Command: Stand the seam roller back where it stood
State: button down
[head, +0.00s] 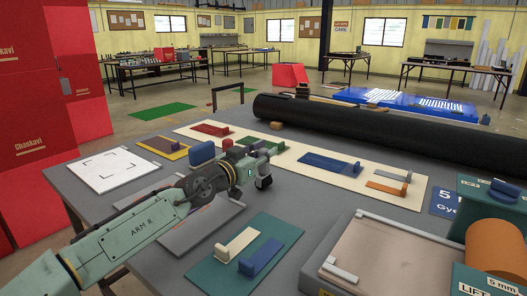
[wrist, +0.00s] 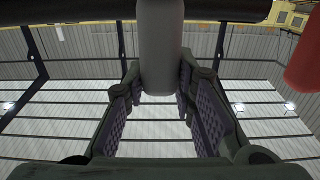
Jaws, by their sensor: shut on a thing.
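My gripper (head: 264,165) reaches over the middle of the grey worktable, above its surface. In the wrist view its two ridged fingers (wrist: 160,84) are closed around a smooth grey cylindrical thing (wrist: 160,45), which I take to be the seam roller. The cylinder runs up between the fingers and out toward the top of the picture. In the head view the held thing is mostly hidden by my gripper, and I cannot make out its roller end.
A white board with corner marks (head: 105,168) lies at the left. A long cream strip (head: 325,182) carries coloured plates and blocks. A long black roll (head: 400,130) lies along the back. A green plate (head: 283,232) with two blocks and a framed tray (head: 385,255) are in front.

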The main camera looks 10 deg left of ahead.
jog(key=shift+f, duration=0.1)
jog(key=shift+f, duration=0.1)
jog(key=c, duration=1.3)
grip_release()
jog(key=shift+c, duration=0.2)
jog(key=shift+r, duration=0.25)
jog(key=b+v, duration=0.3)
jog(key=v, duration=0.9)
